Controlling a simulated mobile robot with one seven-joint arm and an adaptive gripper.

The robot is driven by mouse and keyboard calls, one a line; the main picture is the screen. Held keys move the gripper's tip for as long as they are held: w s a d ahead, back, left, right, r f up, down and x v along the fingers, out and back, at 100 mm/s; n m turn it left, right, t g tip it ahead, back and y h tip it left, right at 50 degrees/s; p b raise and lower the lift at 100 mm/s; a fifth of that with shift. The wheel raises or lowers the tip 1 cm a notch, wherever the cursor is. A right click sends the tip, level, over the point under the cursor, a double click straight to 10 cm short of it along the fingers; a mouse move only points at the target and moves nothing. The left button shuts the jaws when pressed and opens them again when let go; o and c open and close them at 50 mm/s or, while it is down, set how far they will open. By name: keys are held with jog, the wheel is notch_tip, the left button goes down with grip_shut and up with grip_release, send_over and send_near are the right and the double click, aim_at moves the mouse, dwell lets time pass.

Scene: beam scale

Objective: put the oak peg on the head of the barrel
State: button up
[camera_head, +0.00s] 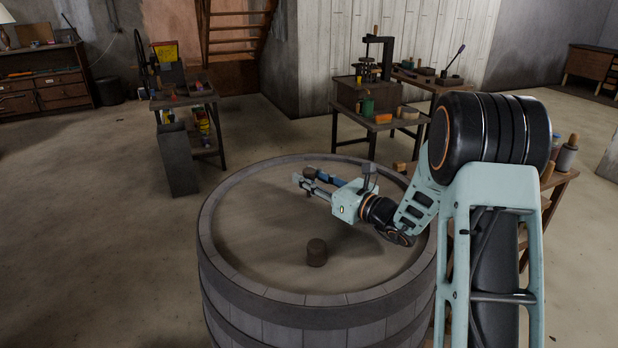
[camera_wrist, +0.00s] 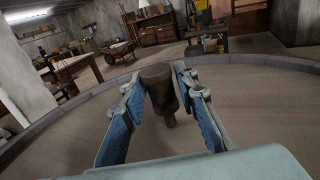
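The barrel (camera_head: 318,312) stands upright in front of me, its round flat head facing up inside a raised rim. My gripper (camera_head: 303,183) reaches in low over the head from the right. In the wrist view my gripper (camera_wrist: 160,78) has its two blue-padded fingers against the sides of the oak peg (camera_wrist: 160,88). The peg is dark brown, with a wide top and a thinner lower end, leaning slightly in the picture. In the head view it is mostly hidden by the fingers. Whether its lower end touches the barrel head, I cannot tell.
A short dark wooden cylinder (camera_head: 316,252) stands on the barrel head, nearer than my gripper. The left part of the head is clear. Workbenches with tools (camera_head: 366,100) and a tool stand (camera_head: 184,98) are behind, away from the barrel.

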jog(key=shift+o, duration=0.7)
jog(key=shift+r, duration=0.1)
jog(key=shift+r, duration=0.15)
jog(key=v, duration=1.2)
